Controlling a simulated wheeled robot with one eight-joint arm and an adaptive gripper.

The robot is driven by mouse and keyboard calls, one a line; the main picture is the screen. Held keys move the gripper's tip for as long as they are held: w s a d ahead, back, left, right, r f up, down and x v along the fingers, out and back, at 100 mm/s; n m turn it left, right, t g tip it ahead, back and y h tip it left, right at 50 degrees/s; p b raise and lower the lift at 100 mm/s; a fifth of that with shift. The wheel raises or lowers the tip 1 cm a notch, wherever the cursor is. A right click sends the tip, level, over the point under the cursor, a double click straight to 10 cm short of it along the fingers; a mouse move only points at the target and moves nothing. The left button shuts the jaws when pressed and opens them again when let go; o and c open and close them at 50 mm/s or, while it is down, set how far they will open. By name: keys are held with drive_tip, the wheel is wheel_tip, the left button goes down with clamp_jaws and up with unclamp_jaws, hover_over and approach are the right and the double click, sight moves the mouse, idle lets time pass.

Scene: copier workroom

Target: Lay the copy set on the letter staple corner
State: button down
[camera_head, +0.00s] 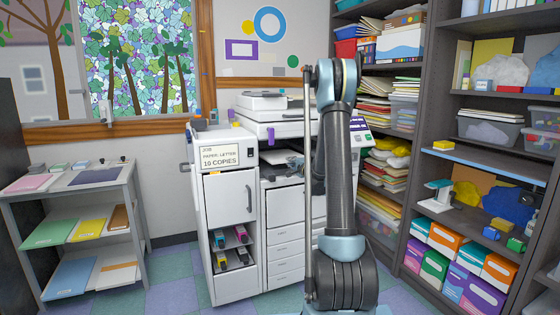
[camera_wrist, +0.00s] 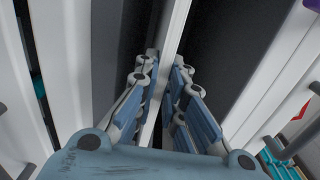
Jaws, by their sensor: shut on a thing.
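My gripper (camera_wrist: 165,62) has its two blue-grey fingers closed on a thin white strip, which looks like the copy set (camera_wrist: 174,38) seen edge-on. In the head view my upright arm stands in front of the copier (camera_head: 285,115) and hides the gripper and what it holds. Pale sheets or a tray (camera_head: 282,157) show in the dark gap of the copier, left of my arm. I cannot tell which surface is the letter staple corner. A white and teal device, perhaps a stapler (camera_head: 437,195), stands on the right shelf.
A job sign (camera_head: 220,156) reads letter paper, 10 copies, on the white cabinet (camera_head: 229,198). A grey shelf table (camera_head: 118,181) with coloured papers and a dark mat stands at left. Tall dark shelves (camera_head: 412,160) crowd the right. Floor is clear between table and cabinet (camera_head: 170,270).

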drive_tip(key=shift+f+g, duration=0.4)
drive_tip(key=shift+f, duration=0.45)
drive_tip(key=shift+s, duration=0.1)
